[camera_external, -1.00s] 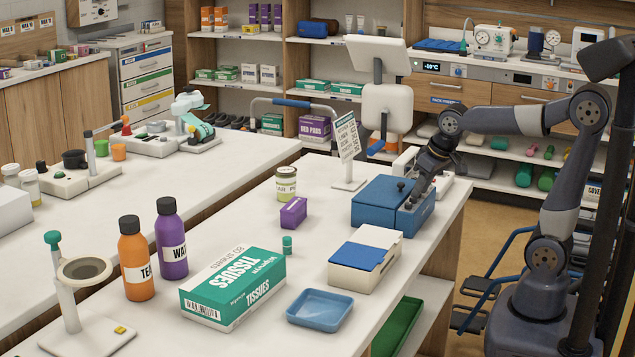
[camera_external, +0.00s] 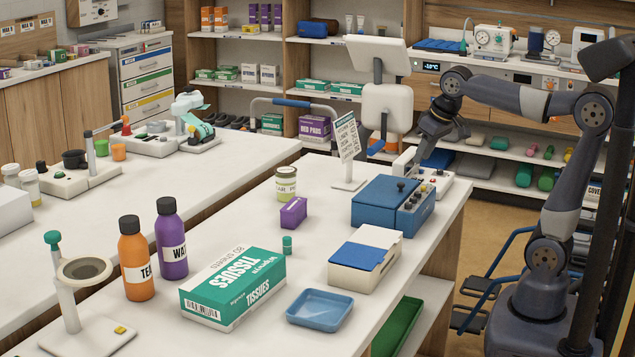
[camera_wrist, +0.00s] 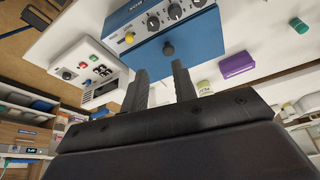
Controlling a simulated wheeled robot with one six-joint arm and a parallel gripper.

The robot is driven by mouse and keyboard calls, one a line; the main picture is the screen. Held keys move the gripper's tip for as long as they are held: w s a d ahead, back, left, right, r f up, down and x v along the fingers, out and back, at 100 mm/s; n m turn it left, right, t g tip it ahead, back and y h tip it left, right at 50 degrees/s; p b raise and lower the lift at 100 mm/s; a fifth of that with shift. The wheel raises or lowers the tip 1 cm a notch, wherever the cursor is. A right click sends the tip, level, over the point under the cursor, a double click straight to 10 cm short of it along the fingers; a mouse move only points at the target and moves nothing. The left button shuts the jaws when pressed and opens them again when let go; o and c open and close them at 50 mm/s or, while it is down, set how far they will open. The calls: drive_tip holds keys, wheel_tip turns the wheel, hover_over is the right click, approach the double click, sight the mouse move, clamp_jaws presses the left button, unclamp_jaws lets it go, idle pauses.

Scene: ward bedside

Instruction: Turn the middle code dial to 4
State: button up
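A blue box (camera_external: 377,202) with a light grey control panel on its sloped side stands near the right end of the table. The panel carries a row of small dark dials, and the wrist view shows the middle dial (camera_wrist: 175,11) between two others, with a yellow knob (camera_wrist: 129,38) at the row's end. The dials' numbers are too small to read. My gripper (camera_external: 414,170) is above and behind the panel, apart from the dials. In the wrist view its two fingers (camera_wrist: 159,70) are apart with nothing between them.
A black knob (camera_wrist: 168,48) sticks up from the box's lid. A white device with buttons (camera_wrist: 88,70) stands close behind the box. A sign stand (camera_external: 348,160), a purple box (camera_external: 293,212) and a white box with a blue lid (camera_external: 362,258) stand nearby.

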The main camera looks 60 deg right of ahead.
wheel_tip(320, 180, up, 6)
drive_tip(key=n+g+h, duration=0.1)
drive_tip(key=n+h, duration=0.1)
drive_tip(key=n, duration=2.8)
hover_over(414, 198)
drive_tip(key=s+a, duration=0.4)
wheel_tip(414, 198, down, 6)
drive_tip(key=x, duration=0.3)
drive_tip(key=b+x, duration=0.1)
drive_tip(key=x, duration=0.3)
drive_tip(key=b+x, duration=0.1)
drive_tip(key=x, duration=0.2)
drive_tip(key=shift+w+d+f, duration=0.1)
drive_tip(key=shift+w+d, duration=0.15)
drive_tip(key=shift+d, duration=0.05)
drive_tip(key=shift+c, duration=0.6)
clamp_jaws()
